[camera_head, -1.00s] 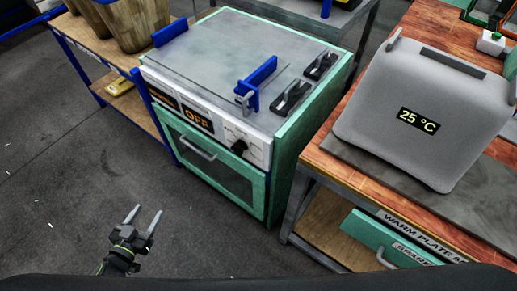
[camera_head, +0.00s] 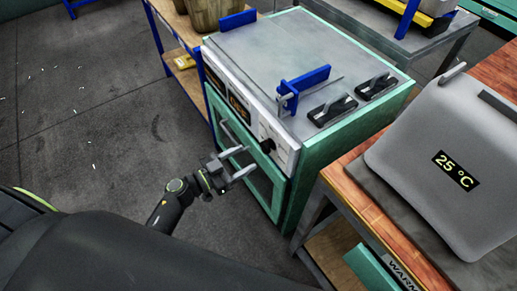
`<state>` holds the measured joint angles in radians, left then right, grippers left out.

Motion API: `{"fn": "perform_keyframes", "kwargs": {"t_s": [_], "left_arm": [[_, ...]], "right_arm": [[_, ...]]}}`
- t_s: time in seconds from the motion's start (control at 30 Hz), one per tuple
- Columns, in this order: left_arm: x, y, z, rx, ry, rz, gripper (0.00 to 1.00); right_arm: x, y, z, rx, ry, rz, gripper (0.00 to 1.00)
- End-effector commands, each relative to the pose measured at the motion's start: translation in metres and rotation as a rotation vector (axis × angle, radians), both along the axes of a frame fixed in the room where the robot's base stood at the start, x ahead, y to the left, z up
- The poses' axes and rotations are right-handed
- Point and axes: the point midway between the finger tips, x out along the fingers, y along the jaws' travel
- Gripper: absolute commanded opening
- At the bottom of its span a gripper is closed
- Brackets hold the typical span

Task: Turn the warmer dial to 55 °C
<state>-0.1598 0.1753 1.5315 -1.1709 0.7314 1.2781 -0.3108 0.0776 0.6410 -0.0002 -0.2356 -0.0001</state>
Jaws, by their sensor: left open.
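The warmer (camera_head: 322,165) is a green cabinet with a grey top and a white front panel. A small black dial (camera_head: 268,146) sits at the right end of that panel. An orange-lettered display (camera_head: 238,105) is left of the dial, too blurred to read surely. My left gripper (camera_head: 247,160) is open and empty in front of the warmer, its fingers pointing right toward the panel, just left of and below the dial. It overlaps the door handle in the picture; I cannot tell whether it touches. My right gripper is not in view.
A blue clamp-like piece (camera_head: 305,80) and black latches (camera_head: 333,110) are on the warmer's top.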

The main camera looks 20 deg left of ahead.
Motion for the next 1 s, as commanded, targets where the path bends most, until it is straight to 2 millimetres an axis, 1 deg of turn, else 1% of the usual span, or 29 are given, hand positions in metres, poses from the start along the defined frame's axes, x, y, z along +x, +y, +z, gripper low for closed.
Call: {"fn": "perform_keyframes", "kwargs": {"t_s": [0.03,0.1,0.3,0.5,0.73,1.0], "left_arm": [[0.01,-0.008,0.001,-0.003,-0.003,0.0,0.58],[0.02,-0.016,0.001,-0.004,-0.002,0.001,0.58],[0.041,-0.032,0.0,-0.001,0.0,0.0,0.58],[0.048,-0.038,0.0,0.0,0.0,0.001,0.58],[0.048,-0.038,0.0,0.0,0.0,0.001,0.58],[0.048,-0.038,0.0,0.0,0.0,0.001,0.23]], "right_arm": [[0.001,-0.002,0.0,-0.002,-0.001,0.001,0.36],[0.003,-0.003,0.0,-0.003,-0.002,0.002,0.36],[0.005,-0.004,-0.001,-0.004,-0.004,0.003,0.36],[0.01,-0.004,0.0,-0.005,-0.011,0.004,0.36],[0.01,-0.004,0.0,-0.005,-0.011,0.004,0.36],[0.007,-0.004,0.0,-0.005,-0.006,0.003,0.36]]}}
